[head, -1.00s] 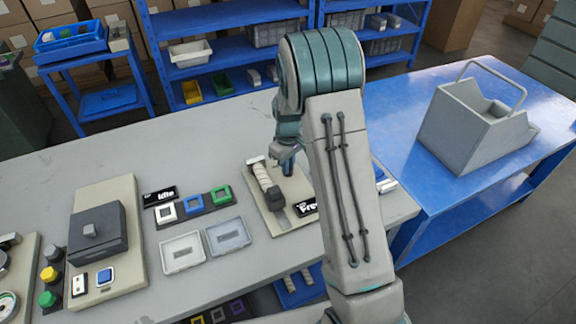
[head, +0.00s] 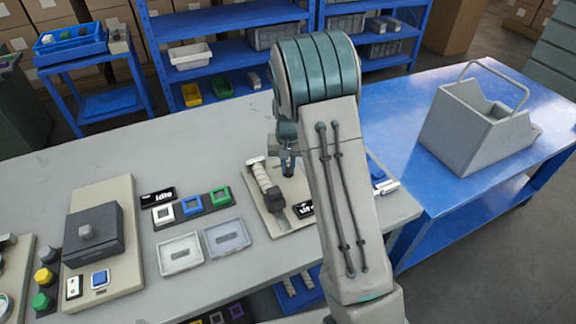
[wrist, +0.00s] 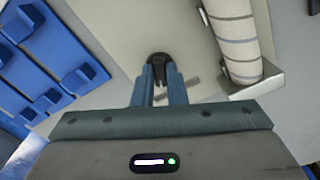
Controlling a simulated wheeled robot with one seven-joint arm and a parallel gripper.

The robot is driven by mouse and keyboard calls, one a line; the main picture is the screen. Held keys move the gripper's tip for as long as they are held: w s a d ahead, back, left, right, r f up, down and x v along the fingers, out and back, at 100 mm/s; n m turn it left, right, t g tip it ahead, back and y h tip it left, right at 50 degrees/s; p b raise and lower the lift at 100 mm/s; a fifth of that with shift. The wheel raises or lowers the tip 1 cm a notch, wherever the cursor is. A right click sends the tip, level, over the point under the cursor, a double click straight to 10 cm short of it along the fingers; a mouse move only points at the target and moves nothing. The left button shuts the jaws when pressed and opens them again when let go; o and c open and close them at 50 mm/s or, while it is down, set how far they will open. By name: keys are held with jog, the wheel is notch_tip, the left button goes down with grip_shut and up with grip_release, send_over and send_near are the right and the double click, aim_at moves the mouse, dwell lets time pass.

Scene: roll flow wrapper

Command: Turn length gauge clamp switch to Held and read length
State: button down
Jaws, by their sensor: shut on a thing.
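The length gauge is a beige plate (head: 262,209) on the grey table, bearing a pale striped roll (head: 264,178) with a dark block (head: 275,199) at its near end. The roll shows at upper right in the wrist view (wrist: 232,32). A small black display (head: 304,209) sits by the gauge; my arm partly covers it and its text is too small to read surely. My gripper (head: 288,170) is over the gauge's right side. In the wrist view its blue fingers (wrist: 161,75) are shut on a dark switch knob (wrist: 159,59). The switch's marked positions cannot be read.
Left of the gauge are white, blue (head: 192,204) and green square switches, an "Idle" display (head: 157,197) and two shallow trays (head: 227,236). A grey box machine (head: 93,238) stands further left. A blue bench (head: 447,205) with a grey handled housing (head: 474,125) is at right.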

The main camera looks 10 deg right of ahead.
aim_at(288, 168)
jog(key=shift+m, duration=0.5)
jog(key=c, duration=1.5)
grip_release()
jog(key=shift+o, duration=0.2)
notch_tip(288, 168, up, 14)
